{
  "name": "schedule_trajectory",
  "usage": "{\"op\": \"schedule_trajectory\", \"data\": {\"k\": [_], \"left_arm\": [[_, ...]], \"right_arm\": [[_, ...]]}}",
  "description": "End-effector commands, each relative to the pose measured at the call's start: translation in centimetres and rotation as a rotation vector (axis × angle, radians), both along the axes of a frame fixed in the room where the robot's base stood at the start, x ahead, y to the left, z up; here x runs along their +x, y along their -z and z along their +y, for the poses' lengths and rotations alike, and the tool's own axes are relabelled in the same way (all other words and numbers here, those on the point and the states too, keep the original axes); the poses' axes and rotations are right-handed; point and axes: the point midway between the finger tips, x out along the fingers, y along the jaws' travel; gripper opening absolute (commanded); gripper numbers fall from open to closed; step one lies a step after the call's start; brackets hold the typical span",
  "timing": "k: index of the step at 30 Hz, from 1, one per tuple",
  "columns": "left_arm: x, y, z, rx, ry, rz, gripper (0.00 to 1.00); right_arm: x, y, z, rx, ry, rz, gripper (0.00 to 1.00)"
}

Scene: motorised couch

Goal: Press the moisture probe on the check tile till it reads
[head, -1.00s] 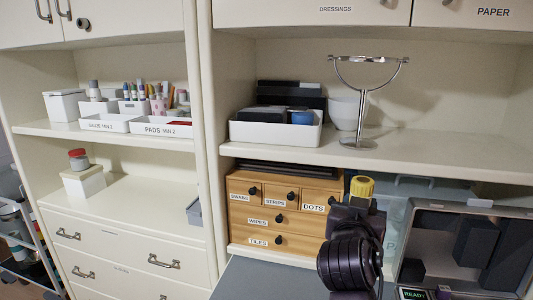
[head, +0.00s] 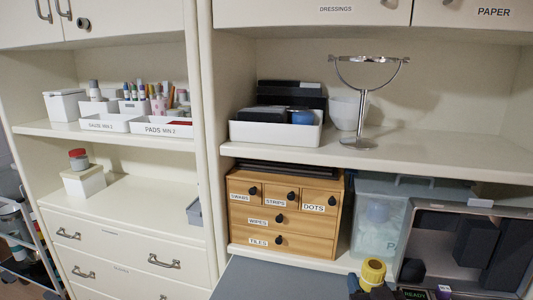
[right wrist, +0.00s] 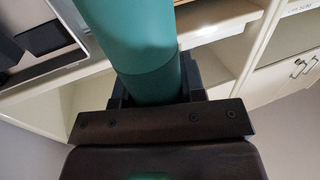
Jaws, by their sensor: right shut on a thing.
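My right gripper (right wrist: 158,98) is shut on a thick teal cylinder (right wrist: 140,45) in the right wrist view, which appears to be the moisture probe. In the head view a yellow round cap (head: 373,271) with a dark centre shows at the bottom edge, just above dark parts of my right arm. It looks like the end of the held probe. The probe's other end is hidden. A small screen reading READY (head: 413,294) shows at the bottom edge, at the open case. I cannot make out the check tile. My left gripper is not in view.
A wooden drawer box (head: 236,215), one drawer labelled TILES, stands left of a clear bin (head: 385,205). An open grey case (head: 510,211) with dark foam is at the right. The grey worktop (head: 265,280) is bare at the front left. A mirror stand (head: 358,143) is above.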

Motion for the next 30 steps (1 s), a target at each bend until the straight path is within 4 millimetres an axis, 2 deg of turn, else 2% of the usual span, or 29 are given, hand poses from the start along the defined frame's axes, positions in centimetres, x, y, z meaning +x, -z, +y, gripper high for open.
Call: {"op": "schedule_trajectory", "data": {"k": [1,3,7,12,17,20,23,30], "left_arm": [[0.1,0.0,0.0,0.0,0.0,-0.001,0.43],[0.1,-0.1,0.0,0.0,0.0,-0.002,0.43],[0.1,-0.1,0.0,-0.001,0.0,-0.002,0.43],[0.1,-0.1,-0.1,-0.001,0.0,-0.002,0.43],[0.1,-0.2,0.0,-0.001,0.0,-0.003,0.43],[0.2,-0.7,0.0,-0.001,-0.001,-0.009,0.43],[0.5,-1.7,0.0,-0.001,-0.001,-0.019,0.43],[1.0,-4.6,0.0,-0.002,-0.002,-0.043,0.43]], "right_arm": [[-0.7,1.3,-0.4,0.001,0.004,0.007,0.12],[-1.4,2.4,-0.9,0.0,0.008,0.005,0.12],[-2.4,4.1,-1.6,0.0,0.016,0.002,0.12],[-3.0,4.9,-1.9,0.0,0.02,-0.002,0.12],[-3.0,4.7,-1.9,-0.001,0.019,-0.005,0.12],[-2.5,3.4,-1.7,-0.004,0.015,-0.009,0.12],[-1.7,0.8,-1.2,-0.006,0.008,-0.017,0.12],[0.8,-8.2,-0.9,-0.011,0.02,-0.021,0.12]]}}
